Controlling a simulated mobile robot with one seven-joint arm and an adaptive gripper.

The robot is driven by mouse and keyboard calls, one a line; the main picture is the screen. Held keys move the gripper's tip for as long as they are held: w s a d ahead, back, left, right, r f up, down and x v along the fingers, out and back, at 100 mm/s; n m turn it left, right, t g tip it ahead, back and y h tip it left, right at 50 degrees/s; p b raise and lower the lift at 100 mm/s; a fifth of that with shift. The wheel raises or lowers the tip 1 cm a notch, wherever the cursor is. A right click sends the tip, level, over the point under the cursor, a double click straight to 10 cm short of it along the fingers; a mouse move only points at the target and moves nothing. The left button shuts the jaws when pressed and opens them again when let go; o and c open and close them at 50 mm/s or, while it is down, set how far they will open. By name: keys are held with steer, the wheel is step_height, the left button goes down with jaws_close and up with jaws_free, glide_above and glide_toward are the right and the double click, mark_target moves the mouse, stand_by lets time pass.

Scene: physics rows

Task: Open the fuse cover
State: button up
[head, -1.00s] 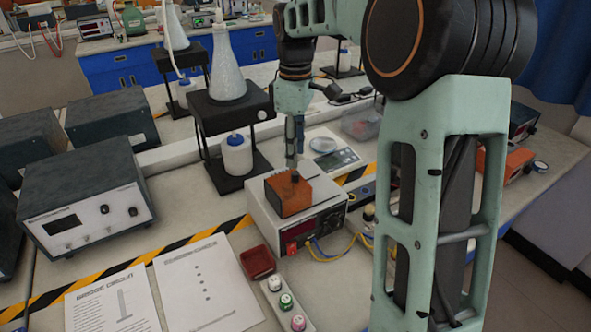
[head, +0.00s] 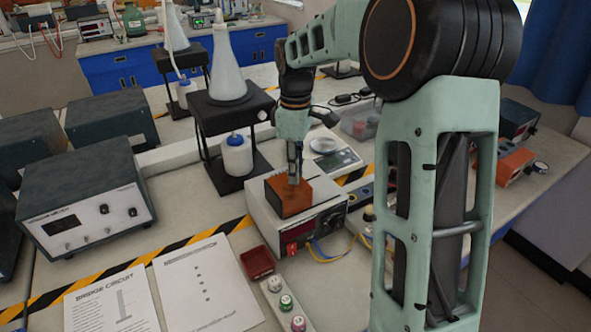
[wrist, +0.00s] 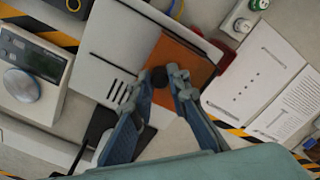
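The orange-brown fuse cover (head: 282,203) lies on top of a white power supply box (head: 262,220); it looks shut. In the wrist view the cover (wrist: 185,62) has a small black knob (wrist: 159,77). My gripper (head: 294,180) points down over the cover. In the wrist view my gripper (wrist: 161,80) has its two fingers apart, one on each side of the knob. I cannot tell whether either finger touches the knob. In the head view the fingers hide the knob.
A black stand (head: 205,110) with a conical flask (head: 229,75) is behind left of the box. A scale (head: 335,160) is behind it. A red tray (head: 257,262), a strip with coloured knobs and yellow cables lie in front. Paper sheets (head: 205,285) lie front left.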

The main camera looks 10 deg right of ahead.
jaws_close()
steer(key=shift+w+d+r, duration=0.1)
steer(key=shift+d, duration=0.2)
steer(key=d+p, duration=0.1)
steer(key=d, duration=0.1)
steer(key=w+d+p, duration=0.1)
steer(key=d, duration=0.2)
steer(key=w+d+p, duration=0.1)
steer(key=d, duration=0.1)
steer(key=shift+w+d, duration=0.2)
steer(key=shift+w, duration=0.05)
steer(key=o, duration=0.9)
jaws_free()
steer(key=shift+d, duration=0.15)
steer(key=shift+c, duration=0.2)
step_height(320, 180, up, 12)
